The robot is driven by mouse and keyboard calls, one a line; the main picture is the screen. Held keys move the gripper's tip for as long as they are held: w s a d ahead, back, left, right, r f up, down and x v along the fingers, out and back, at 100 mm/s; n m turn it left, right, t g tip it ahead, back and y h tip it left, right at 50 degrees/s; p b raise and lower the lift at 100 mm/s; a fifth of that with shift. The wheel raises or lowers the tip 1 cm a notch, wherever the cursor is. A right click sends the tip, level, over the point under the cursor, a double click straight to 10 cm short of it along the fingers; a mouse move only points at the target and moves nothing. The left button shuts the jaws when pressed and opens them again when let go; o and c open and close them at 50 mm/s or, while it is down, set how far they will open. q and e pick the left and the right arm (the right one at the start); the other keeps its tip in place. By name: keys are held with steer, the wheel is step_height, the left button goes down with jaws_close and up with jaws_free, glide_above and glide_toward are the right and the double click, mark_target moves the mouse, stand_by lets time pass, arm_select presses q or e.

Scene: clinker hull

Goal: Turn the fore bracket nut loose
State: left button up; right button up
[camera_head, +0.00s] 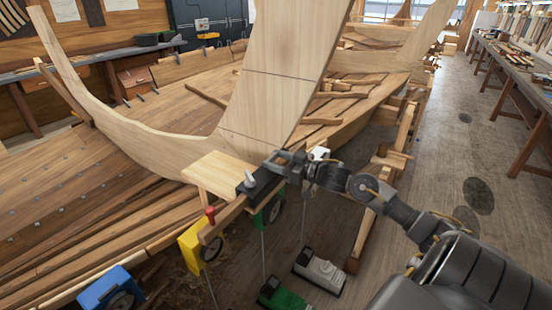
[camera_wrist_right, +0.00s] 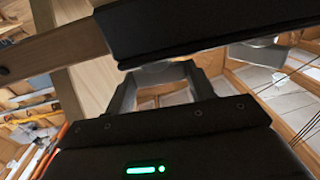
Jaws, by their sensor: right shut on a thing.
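A dark bracket (camera_head: 262,187) sits at the end of a wooden rail, beside the foot of the tall pale plank. A light grey cone-shaped piece (camera_head: 249,180) stands up on it. My right gripper (camera_head: 280,163) reaches in from the right at the bracket. In the right wrist view the dark bar of the bracket (camera_wrist_right: 210,25) crosses the top. The fingers of my right gripper (camera_wrist_right: 160,78) close just under it on a grey piece, apparently the nut (camera_wrist_right: 152,73), mostly hidden by bar and fingers. My left gripper is out of view.
A red-topped yellow unit (camera_head: 189,250), a blue unit (camera_head: 110,290) and a green unit (camera_head: 274,207) hang or stand by the hull's edge. Wooden trestles stand right of my gripper. The floor (camera_head: 470,150) further right is clear, before a long workbench (camera_head: 520,75).

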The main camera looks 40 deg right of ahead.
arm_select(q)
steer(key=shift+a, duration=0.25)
arm_select(e)
steer(key=shift+d+r+n+y, duration=0.1)
steer(key=shift+n+y, duration=0.3)
steer(key=shift+y, duration=0.2)
steer(key=o, duration=1)
steer(key=shift+s+d+f+b, duration=0.2)
steer(key=shift+s+b, duration=0.1)
steer(key=shift+s, duration=0.1)
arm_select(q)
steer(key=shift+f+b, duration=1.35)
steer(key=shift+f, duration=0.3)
arm_select(e)
steer(key=shift+r+v, duration=0.15)
steer(key=shift+v, duration=2.3)
steer(key=shift+r+v, duration=0.2)
steer(key=shift+v, duration=2.25)
steer(key=shift+d, duration=0.1)
